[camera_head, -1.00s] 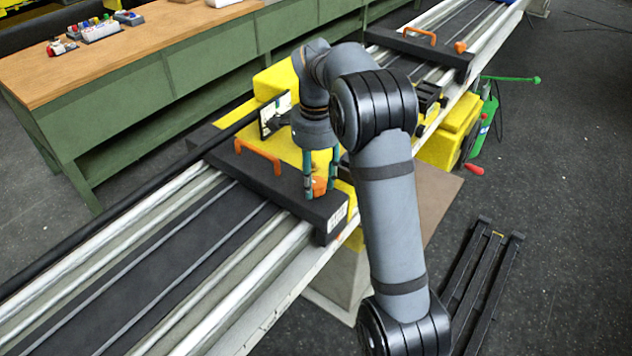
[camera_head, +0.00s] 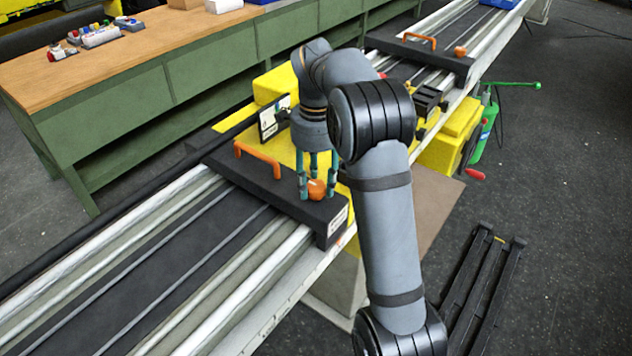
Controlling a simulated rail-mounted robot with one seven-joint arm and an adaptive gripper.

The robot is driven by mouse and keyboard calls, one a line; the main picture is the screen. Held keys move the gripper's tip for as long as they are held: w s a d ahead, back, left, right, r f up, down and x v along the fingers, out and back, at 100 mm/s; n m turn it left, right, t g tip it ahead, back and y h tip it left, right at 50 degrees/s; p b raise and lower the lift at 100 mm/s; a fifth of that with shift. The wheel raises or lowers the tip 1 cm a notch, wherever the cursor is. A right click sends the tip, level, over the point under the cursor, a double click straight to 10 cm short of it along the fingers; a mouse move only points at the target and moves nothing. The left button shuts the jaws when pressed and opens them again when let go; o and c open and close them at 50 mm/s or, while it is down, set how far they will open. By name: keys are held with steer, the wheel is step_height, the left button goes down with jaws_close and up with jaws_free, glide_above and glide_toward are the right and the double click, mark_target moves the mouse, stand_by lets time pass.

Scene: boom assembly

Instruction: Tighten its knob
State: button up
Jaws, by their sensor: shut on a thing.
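A black crossbar clamp (camera_head: 265,190) lies across the rails, with an orange handle (camera_head: 258,160) on its left part and an orange knob (camera_head: 316,190) near its right end. My gripper (camera_head: 316,188) points down over this knob, and its teal fingers stand around it. The gripper is shut on the knob. The fingers hide part of the knob's sides, and its contact with the bar is hard to see.
A second black crossbar (camera_head: 415,58) with an orange handle and knob sits farther along the rails. Yellow blocks (camera_head: 280,84) stand behind my gripper. A green workbench (camera_head: 110,130) runs along the left. Black bars (camera_head: 480,290) lie on the floor at right.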

mark_target(316, 185)
steer(key=o, duration=1.2)
steer(key=shift+r, duration=6)
steer(key=shift+f, duration=0.1)
